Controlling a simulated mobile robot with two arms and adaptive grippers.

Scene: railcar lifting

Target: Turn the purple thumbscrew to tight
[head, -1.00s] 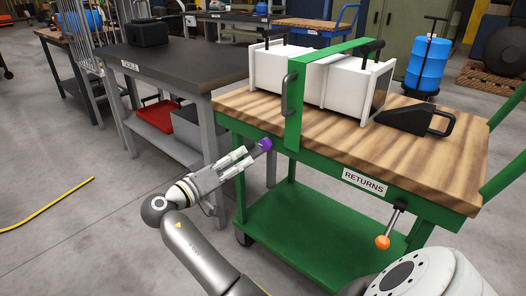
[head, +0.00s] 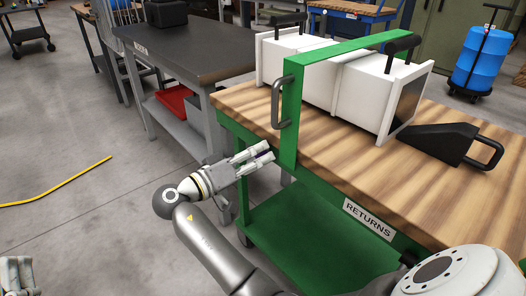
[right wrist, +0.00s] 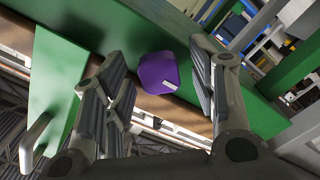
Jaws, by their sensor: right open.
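The purple thumbscrew (right wrist: 158,72) shows in the right wrist view as a rounded knob on the green frame of the cart. My right gripper (right wrist: 155,90) is open, with one finger on each side of the knob. I cannot tell whether either finger touches it. In the head view my right gripper (head: 268,153) is at the cart's near left edge, beside the green upright, and its fingers hide nearly all of the thumbscrew. Part of my left gripper (head: 18,275) shows at the lower left corner, cut off by the frame, away from the cart.
The green cart has a wooden top (head: 340,165) and a RETURNS label (head: 369,219). A green bar (head: 350,62) with a grey handle (head: 278,103) spans white blocks (head: 360,95). A black wedge (head: 435,143) lies at right. A dark workbench (head: 190,50) stands behind left.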

